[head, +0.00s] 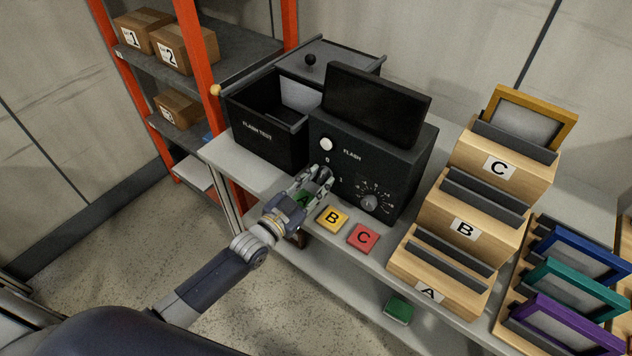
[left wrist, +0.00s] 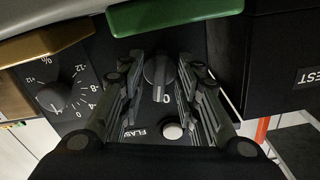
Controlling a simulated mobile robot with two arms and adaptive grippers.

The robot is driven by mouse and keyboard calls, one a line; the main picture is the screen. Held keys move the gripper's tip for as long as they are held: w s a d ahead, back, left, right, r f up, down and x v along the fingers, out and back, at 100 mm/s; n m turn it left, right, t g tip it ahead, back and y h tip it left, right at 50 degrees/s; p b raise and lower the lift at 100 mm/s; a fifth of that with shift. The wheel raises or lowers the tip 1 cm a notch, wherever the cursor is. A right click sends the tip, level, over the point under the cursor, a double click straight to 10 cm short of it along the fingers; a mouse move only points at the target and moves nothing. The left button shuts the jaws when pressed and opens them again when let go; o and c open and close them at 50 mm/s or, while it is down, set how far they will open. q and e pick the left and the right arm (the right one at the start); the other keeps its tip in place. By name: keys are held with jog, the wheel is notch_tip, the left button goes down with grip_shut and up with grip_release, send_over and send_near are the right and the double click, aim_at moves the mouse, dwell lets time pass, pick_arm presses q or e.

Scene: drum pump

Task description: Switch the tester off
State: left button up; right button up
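The tester (head: 375,160) is a black box marked FLASH, with a dark screen on top. Its front has a white round button (head: 327,144) and a numbered dial (head: 369,202). My left gripper (head: 322,177) is at the left of this front, below the button, and hides the switch there. In the left wrist view, which sees the panel upside down, the black switch knob (left wrist: 158,72) lies between the fingers of my left gripper (left wrist: 160,68). The fingers are open, with a gap visible on each side. The knob's grip lies roughly in line with the 0 mark. My right gripper is out of view.
Lettered blocks lie in front of the tester: green A (head: 304,199), partly hidden by my gripper, yellow B (head: 332,219) and red C (head: 363,238). A black FLASH TEST bin (head: 262,142) stands left. A stepped wooden rack (head: 440,270) stands right.

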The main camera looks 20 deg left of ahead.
pick_arm(q)
grip_shut()
jog(key=shift+n, duration=1.6)
grip_release()
jog(key=shift+s, duration=0.1)
jog(key=v, duration=1.2)
